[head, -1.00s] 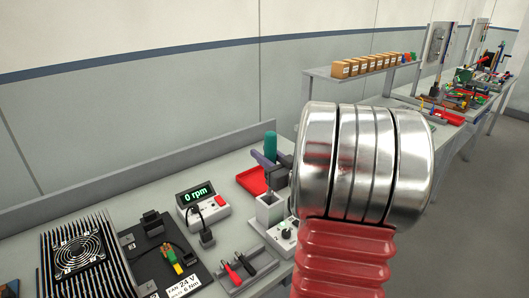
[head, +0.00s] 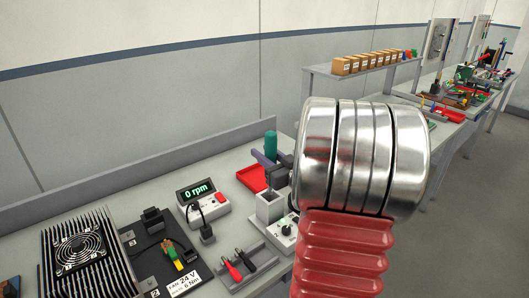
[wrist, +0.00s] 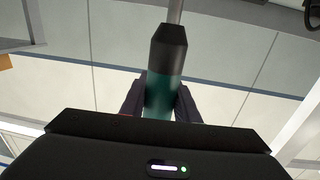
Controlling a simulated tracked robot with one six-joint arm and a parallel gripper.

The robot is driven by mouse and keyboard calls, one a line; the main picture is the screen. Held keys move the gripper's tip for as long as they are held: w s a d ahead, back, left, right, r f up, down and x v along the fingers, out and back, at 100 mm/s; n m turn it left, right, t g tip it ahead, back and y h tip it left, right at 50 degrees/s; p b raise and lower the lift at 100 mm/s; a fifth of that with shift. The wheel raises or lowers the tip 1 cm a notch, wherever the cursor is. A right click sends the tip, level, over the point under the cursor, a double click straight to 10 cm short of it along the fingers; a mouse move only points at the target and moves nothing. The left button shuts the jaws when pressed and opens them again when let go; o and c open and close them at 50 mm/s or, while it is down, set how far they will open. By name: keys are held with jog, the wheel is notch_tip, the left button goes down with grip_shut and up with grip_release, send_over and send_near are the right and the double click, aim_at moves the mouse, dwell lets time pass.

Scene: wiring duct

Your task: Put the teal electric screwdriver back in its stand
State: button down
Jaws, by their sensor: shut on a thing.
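The teal electric screwdriver (head: 271,144) stands roughly upright in my gripper (head: 266,163), which is shut on its body. In the wrist view the teal body (wrist: 160,92) sits between my gripper's two dark fingers (wrist: 160,103), with a black collar and a metal shaft beyond it. In the head view its lower part is hidden behind the gripper. A grey square-topped holder (head: 270,208), which looks like the stand, is just below the gripper in the picture. Whether the tip is inside the holder cannot be told.
A red tray (head: 251,178) lies left of the gripper. Further left are a meter reading 0 rpm (head: 203,205), a small grey rack (head: 260,276) with red and black handled tools, a black fan board (head: 165,262) and a finned heat sink (head: 105,247). My arm covers the right.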

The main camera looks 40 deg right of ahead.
jog(key=shift+f, duration=5.4)
jog(key=c, duration=1.3)
grip_release()
jog(key=shift+f, duration=0.1)
jog(key=shift+s, duration=0.1)
jog(key=s+a, duration=0.1)
jog(key=s, duration=0.8)
jog(key=s+a, duration=0.1)
jog(key=s, duration=0.3)
jog(key=shift+s+a, duration=0.2)
jog(key=shift+a, duration=0.1)
